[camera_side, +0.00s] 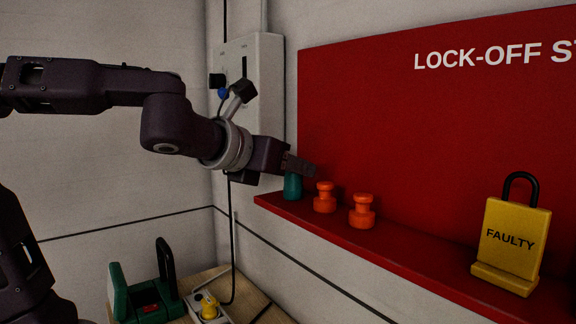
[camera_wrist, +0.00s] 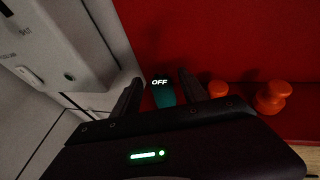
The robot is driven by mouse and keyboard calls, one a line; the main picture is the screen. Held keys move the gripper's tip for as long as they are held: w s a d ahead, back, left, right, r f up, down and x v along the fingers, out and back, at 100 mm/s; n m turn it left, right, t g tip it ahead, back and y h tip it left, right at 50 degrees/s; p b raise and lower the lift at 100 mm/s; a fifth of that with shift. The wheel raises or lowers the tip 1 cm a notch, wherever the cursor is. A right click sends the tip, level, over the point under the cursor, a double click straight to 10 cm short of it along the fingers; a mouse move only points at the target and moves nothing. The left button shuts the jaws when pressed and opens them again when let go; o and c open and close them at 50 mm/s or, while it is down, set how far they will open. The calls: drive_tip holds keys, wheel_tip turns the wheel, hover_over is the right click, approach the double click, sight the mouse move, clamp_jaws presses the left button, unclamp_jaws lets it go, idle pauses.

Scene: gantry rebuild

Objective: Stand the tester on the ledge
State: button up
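The tester appears to be the small teal body (camera_side: 292,187) standing upright at the left end of the red ledge (camera_side: 400,248). In the wrist view the tester (camera_wrist: 164,96) has a dark top marked "OFF". My gripper (camera_side: 301,165) is at the tester's upper part, and its near finger hides the top in the side view. In the wrist view the two fingers of my gripper (camera_wrist: 160,88) are spread to either side of the tester, with a visible gap on the left. The tester's base is hidden in the wrist view by the gripper body.
Two orange knobbed pieces (camera_side: 324,198) (camera_side: 362,211) stand on the ledge close to the right. A yellow "FAULTY" padlock-shaped block (camera_side: 512,240) stands farther right. A grey wall box (camera_side: 258,95) is behind.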

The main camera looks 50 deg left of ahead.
drive_tip(key=shift+r, duration=0.15)
drive_tip(key=v, duration=1.2)
drive_tip(key=s+d+f+n+g+h, duration=0.1)
drive_tip(key=s+f+n+g, duration=0.3)
drive_tip(key=f+n, duration=0.7)
drive_tip(key=s+d+f+n+g+h, duration=0.2)
drive_tip(key=f+n, duration=0.8)
drive_tip(key=n, duration=1.1)
drive_tip(key=s+g, duration=0.2)
drive_tip(key=s, duration=0.2)
drive_tip(key=shift+s+f+n+h, duration=0.25)
drive_tip(key=shift+f+n+h, duration=0.05)
drive_tip(key=shift+f+n, duration=0.1)
